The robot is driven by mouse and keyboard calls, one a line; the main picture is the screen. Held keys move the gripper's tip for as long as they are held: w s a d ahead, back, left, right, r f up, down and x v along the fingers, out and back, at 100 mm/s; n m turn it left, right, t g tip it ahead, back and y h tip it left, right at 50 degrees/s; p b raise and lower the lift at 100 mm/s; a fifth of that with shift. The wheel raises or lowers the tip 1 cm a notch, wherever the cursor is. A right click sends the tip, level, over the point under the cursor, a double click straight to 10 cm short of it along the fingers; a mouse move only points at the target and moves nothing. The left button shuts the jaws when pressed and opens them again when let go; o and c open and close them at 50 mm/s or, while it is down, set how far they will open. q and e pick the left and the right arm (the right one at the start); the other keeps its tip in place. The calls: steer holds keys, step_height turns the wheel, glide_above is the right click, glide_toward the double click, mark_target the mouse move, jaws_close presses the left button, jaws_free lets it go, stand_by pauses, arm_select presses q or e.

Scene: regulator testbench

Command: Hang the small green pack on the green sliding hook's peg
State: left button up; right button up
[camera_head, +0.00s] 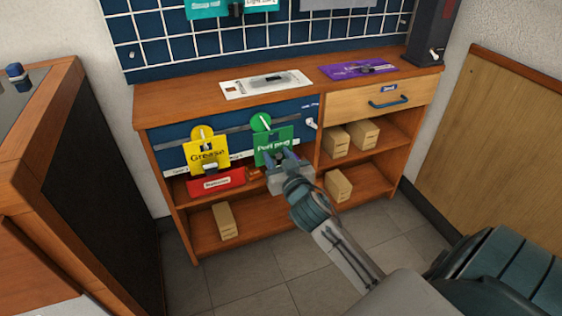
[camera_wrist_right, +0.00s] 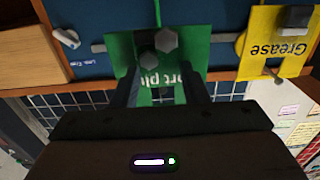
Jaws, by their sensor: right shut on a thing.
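The small green pack (camera_head: 271,141) is upright in front of the blue panel, just below the round green sliding hook (camera_head: 261,122). My right gripper (camera_head: 281,158) is shut on the lower part of the pack. In the right wrist view the green pack (camera_wrist_right: 120,52) appears upside down between the fingers (camera_wrist_right: 162,85), and a green strip of the hook (camera_wrist_right: 157,12) shows beyond it. The peg is hidden, so I cannot tell whether the pack is on it. My left gripper is not in view.
A yellow Grease pack (camera_head: 208,150) hangs at the yellow hook (camera_head: 201,132) to the left. A white lever (camera_head: 311,124) sits right of the green pack. A red pack (camera_head: 216,182) and several cardboard boxes (camera_head: 338,186) are on the shelves below.

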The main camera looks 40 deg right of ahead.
steer(key=shift+x, duration=1.35)
steer(key=shift+w+d+f, duration=0.1)
steer(key=shift+w+f, duration=0.25)
steer(key=shift+w, duration=0.3)
steer(key=o, duration=1.1)
steer(key=shift+s, duration=0.1)
steer(key=v, duration=1)
steer(key=shift+s, duration=0.3)
steer(key=shift+f, duration=0.1)
